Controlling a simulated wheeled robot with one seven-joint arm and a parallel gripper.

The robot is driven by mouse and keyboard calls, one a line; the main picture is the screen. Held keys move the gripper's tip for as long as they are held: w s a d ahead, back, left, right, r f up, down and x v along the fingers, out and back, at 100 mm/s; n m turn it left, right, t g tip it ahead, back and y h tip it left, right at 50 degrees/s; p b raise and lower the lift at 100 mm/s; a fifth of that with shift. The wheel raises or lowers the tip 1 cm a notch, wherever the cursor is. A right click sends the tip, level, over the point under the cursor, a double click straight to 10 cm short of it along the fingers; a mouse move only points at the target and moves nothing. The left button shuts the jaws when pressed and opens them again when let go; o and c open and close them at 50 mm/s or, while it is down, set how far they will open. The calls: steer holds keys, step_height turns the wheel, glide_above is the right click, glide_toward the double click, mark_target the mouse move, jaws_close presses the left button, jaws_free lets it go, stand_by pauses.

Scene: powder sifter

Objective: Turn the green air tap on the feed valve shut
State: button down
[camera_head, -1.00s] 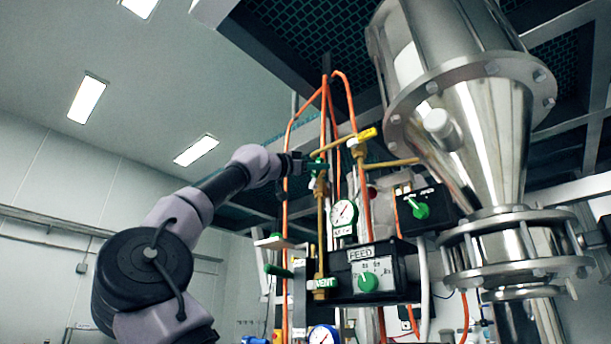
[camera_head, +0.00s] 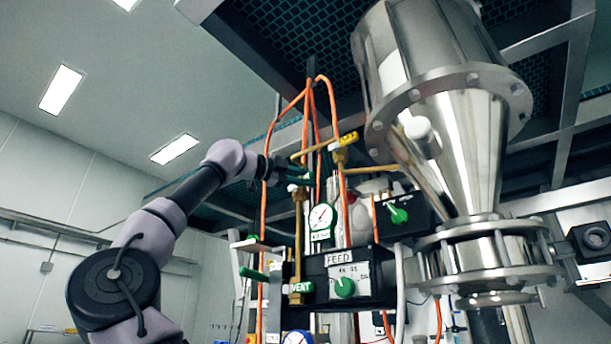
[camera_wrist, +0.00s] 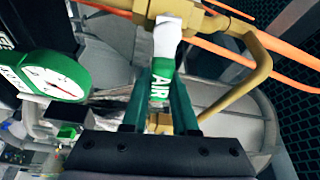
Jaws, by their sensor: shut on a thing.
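The green air tap handle (camera_wrist: 160,88), marked AIR, has a white upper part and stands on brass pipework in the wrist view. My gripper (camera_wrist: 161,82) is shut on the handle, with one dark green finger on each side. The tap's own outline is hard to tell from the fingers in that view.
A round gauge (camera_head: 322,217) and the FEED panel (camera_head: 352,270) with a green knob sit below. A green VENT tag (camera_head: 301,287) is on the upright. Orange hoses (camera_head: 265,200) run close to my gripper. A steel hopper (camera_head: 450,140) stands to the right.

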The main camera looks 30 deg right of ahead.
steer(key=shift+f+m+y, duration=0.4)
steer(key=shift+f+m, duration=0.15)
steer(key=shift+m, duration=0.35)
steer(key=shift+f, duration=0.1)
steer(key=c, duration=0.7)
jaws_free()
steer(key=a, duration=1)
steer(key=shift+w+a, duration=0.2)
steer(key=shift+a, duration=0.2)
